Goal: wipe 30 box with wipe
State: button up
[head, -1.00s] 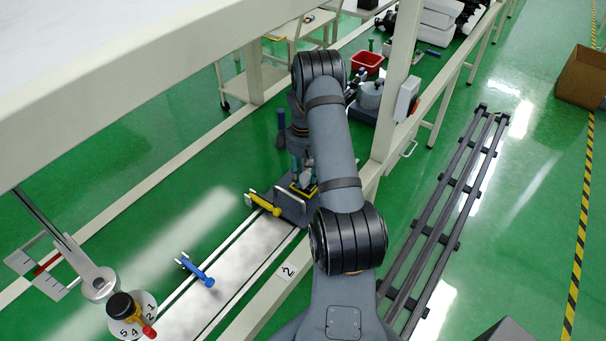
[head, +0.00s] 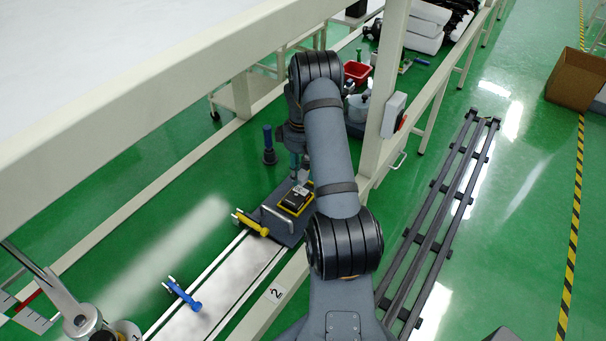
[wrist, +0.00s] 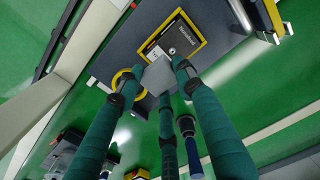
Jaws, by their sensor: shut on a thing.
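A black box (wrist: 178,42) with a yellow border and pale lettering lies on a grey plate (wrist: 215,15); in the head view the box (head: 295,198) shows on the plate's right part. My gripper (wrist: 157,80) has several teal fingers, closed in on a small pale grey-white square piece (wrist: 158,74), which looks like the wipe. The piece is at the near edge of the box and overlaps it in the wrist view; I cannot tell whether it touches. In the head view my gripper (head: 301,173) is partly hidden by my arm, just behind the box.
A yellow ring (wrist: 137,72) lies beside the fingers. A yellow-handled clamp (head: 252,223) and a blue one (head: 183,294) sit along the white rail strip. A dark blue post (head: 268,146) stands left of my gripper. A cream beam (head: 265,297) runs close to my arm.

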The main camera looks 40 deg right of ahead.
jog(key=shift+d+r+p, duration=0.15)
jog(key=shift+r+p, duration=0.35)
jog(key=shift+r, duration=0.4)
jog(key=shift+r+p, duration=0.5)
jog(key=shift+r, duration=0.35)
